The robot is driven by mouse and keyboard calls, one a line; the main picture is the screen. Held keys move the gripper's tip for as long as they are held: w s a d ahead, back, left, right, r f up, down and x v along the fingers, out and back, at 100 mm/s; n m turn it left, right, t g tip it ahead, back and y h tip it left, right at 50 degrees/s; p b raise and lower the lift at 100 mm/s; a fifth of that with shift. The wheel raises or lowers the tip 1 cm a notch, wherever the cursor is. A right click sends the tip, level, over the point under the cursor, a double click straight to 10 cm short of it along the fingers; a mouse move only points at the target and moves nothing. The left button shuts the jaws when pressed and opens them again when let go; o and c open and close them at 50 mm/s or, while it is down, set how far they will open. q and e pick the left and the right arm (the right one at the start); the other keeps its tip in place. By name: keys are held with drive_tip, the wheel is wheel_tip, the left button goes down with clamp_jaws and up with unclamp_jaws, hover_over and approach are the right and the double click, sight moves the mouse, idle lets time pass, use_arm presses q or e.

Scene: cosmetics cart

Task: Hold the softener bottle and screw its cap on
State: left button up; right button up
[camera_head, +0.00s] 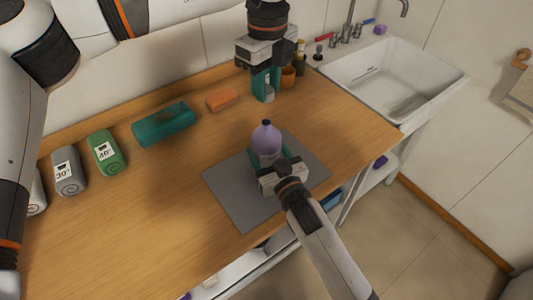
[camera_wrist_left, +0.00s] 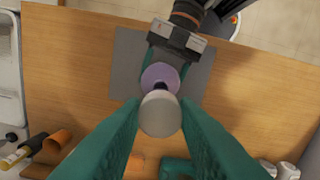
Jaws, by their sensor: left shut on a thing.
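The softener bottle (camera_head: 266,141) is pale purple with a dark neck and stands upright on the grey mat (camera_head: 227,192). My right gripper (camera_head: 270,165) has its fingers around the bottle's body from the front. My left gripper (camera_head: 265,84) points down in the air and is shut on a pale round cap (camera_head: 269,94). In the left wrist view the cap (camera_wrist_left: 160,114) sits between the two teal fingers. The bottle (camera_wrist_left: 160,76) shows just beyond the cap there, partly covered by it. In the head view the cap is apart from the bottle.
A teal folded cloth (camera_head: 164,124) and an orange block (camera_head: 222,99) lie along the back of the wooden counter. Labelled green (camera_head: 105,153) and grey (camera_head: 68,171) rolls lie at left. An orange cup (camera_head: 287,77) stands near the sink (camera_head: 440,75). The counter around the mat is clear.

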use_arm(q)
hover_over(267, 123)
drive_tip(key=shift+f, duration=2.45)
drive_tip(key=shift+f, duration=0.9)
drive_tip(key=shift+f, duration=0.6)
